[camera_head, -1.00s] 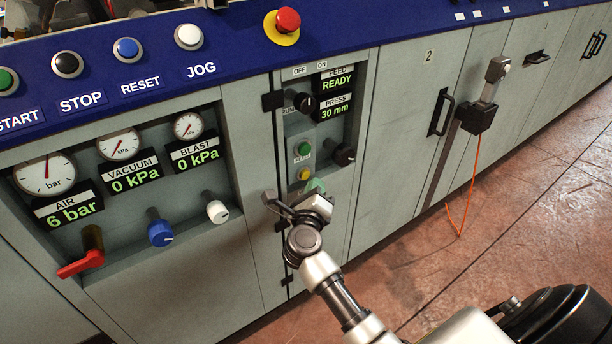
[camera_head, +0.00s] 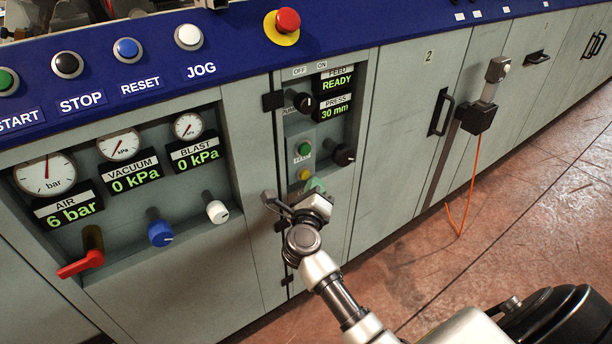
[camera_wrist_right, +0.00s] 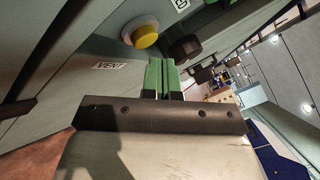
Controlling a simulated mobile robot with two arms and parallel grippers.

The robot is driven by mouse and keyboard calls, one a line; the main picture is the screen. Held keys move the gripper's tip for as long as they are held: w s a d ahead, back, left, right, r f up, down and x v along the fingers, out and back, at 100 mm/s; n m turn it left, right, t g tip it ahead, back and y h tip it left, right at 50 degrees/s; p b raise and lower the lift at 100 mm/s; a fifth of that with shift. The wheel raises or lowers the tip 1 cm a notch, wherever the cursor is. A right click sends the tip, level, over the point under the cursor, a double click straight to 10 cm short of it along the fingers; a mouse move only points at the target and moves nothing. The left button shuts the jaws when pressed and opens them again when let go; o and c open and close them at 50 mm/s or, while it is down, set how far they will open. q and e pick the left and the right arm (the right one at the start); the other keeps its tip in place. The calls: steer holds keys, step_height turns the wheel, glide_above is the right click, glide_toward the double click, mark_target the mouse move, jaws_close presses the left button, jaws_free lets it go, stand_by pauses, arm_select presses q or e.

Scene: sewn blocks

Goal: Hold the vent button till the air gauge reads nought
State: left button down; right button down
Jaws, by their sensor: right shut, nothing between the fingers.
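The yellow vent button (camera_head: 304,174) sits low on the small grey control plate, below a green button. In the right wrist view the yellow button (camera_wrist_right: 146,34) stands out from the panel near a VENT label (camera_wrist_right: 109,66). My right gripper (camera_head: 315,185) is shut and empty, its green fingertips just below and right of the yellow button. In the right wrist view the gripper's fingertips (camera_wrist_right: 163,66) point toward the panel and look apart from the button. The air gauge (camera_head: 45,174) has its needle near upright, and its display (camera_head: 68,211) reads 6 bar. My left gripper is out of view.
A green button (camera_head: 304,149) is above the yellow one. Black knobs (camera_head: 304,102) and (camera_head: 343,154) flank the plate. A red-handled valve (camera_head: 82,262), blue knob (camera_head: 160,232) and white knob (camera_head: 216,211) are left. A red emergency button (camera_head: 288,20) is above.

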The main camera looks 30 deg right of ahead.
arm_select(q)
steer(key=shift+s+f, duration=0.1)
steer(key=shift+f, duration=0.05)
arm_select(e)
steer(key=shift+w, duration=0.3)
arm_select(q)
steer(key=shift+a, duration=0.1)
